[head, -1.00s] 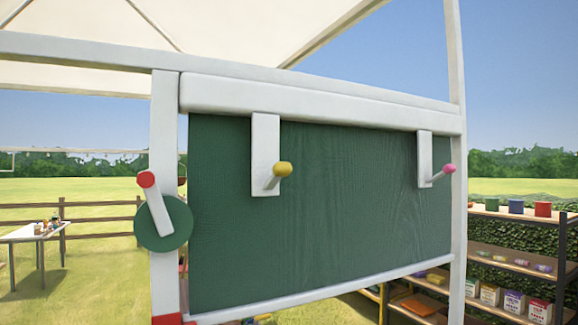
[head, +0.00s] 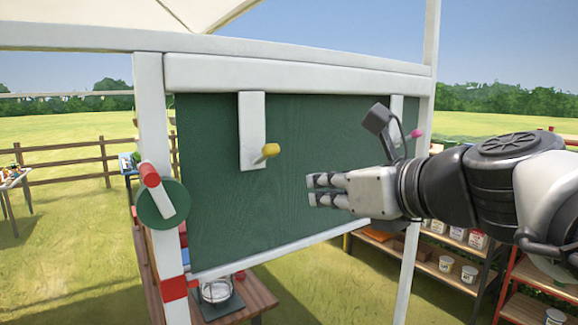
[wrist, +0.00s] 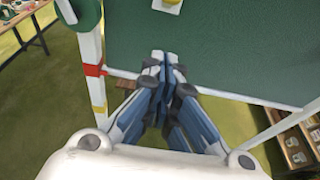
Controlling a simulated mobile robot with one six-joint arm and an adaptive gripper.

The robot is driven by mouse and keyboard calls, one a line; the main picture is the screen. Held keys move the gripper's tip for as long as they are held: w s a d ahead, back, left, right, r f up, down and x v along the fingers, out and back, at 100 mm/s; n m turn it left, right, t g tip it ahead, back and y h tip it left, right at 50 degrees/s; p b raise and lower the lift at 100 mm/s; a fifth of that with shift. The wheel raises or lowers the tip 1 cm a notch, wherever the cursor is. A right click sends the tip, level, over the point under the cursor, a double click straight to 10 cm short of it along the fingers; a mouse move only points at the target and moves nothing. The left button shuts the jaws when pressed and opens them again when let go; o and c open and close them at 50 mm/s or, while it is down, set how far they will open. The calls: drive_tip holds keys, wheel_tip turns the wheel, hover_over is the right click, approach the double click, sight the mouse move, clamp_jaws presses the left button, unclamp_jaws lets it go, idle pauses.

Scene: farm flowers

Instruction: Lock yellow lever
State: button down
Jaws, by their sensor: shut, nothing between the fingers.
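The yellow lever (head: 270,150) is a short peg with a yellow tip on a white vertical plate (head: 251,130), mounted on the upper left of the green board (head: 215,200). In the wrist view a yellow tip (wrist: 172,2) shows at the top edge, with the rest of the lever cut off. My gripper (head: 318,190) is shut and empty, in front of the board, to the right of and lower than the yellow lever, apart from it. The wrist view shows its fingertips (wrist: 158,57) together, pointing toward the board.
A red-tipped lever on a green disc (head: 160,212) is on the left post. A wooden table (head: 240,300) stands below the board. Shelves (head: 440,270) are at the right.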

sight(264, 156)
drive_tip(key=w+a+p, duration=0.1)
drive_tip(key=w+a, duration=0.5)
drive_tip(key=w, duration=0.3)
drive_tip(key=shift+w+a+r+p, duration=0.3)
drive_tip(key=shift+r+p, duration=0.05)
idle(0.3)
